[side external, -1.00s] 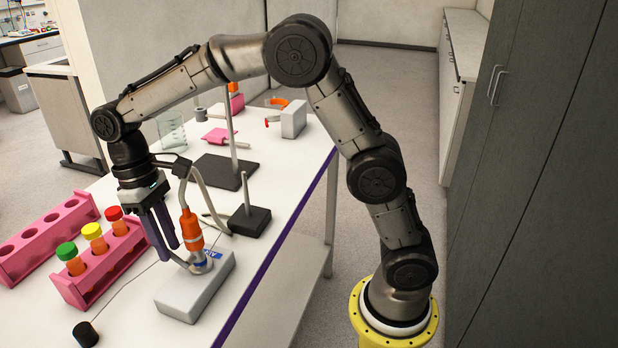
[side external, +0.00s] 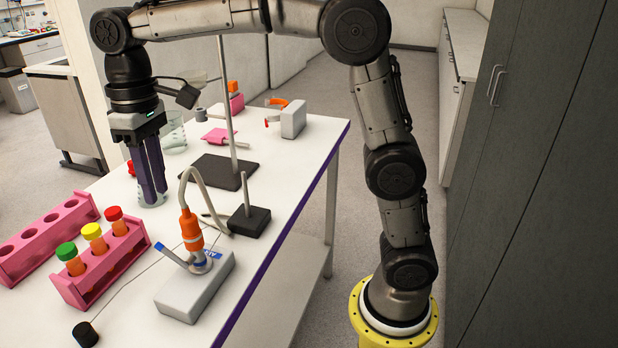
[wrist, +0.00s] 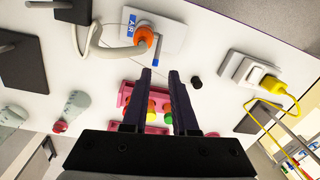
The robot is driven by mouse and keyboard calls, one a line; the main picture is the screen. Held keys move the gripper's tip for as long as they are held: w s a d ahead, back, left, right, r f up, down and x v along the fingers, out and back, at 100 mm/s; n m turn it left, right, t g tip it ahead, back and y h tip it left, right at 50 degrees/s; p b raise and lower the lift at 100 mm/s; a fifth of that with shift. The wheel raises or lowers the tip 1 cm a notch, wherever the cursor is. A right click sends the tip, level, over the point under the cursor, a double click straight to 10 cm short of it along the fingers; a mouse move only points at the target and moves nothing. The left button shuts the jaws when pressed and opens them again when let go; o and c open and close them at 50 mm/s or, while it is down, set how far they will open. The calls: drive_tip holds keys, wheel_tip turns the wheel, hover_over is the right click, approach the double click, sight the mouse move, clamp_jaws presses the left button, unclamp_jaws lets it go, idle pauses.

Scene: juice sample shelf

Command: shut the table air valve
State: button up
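The table air valve is a pale grey block (side external: 192,292) with an orange hose fitting (side external: 191,230) on top. Its blue lever (side external: 172,252) sticks out to the left past the block's edge, and a blue label (side external: 212,253) lies beside it. In the wrist view the block (wrist: 168,33), the AIR label (wrist: 131,26) and the blue lever (wrist: 156,48) show at the top, beyond my fingertips. My gripper (side external: 155,198) hangs empty above the table, behind and left of the valve and apart from it. In the wrist view its fingers (wrist: 159,74) stand apart with a narrow gap.
A pink rack (side external: 72,290) with three capped tubes stands left of the valve. A grey hose (side external: 196,175) loops up from the fitting near a black stand base (side external: 250,220). Glassware (side external: 150,197) is behind my fingers. A black cap (side external: 85,334) lies at the front.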

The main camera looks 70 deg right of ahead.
drive_tip(key=s+d+r+m+t, duration=0.1)
drive_tip(key=s+d+r+t, duration=0.1)
drive_tip(key=s+d+r, duration=0.65)
drive_tip(key=s+d+f+m+t, duration=0.1)
drive_tip(key=s+d+f+t, duration=0.1)
drive_tip(key=s+f, duration=0.8)
drive_tip(key=shift+s+t+h, duration=0.3)
drive_tip(key=shift+s+t, duration=0.2)
drive_tip(key=shift+s, duration=1.2)
drive_tip(key=shift+r, duration=0.1)
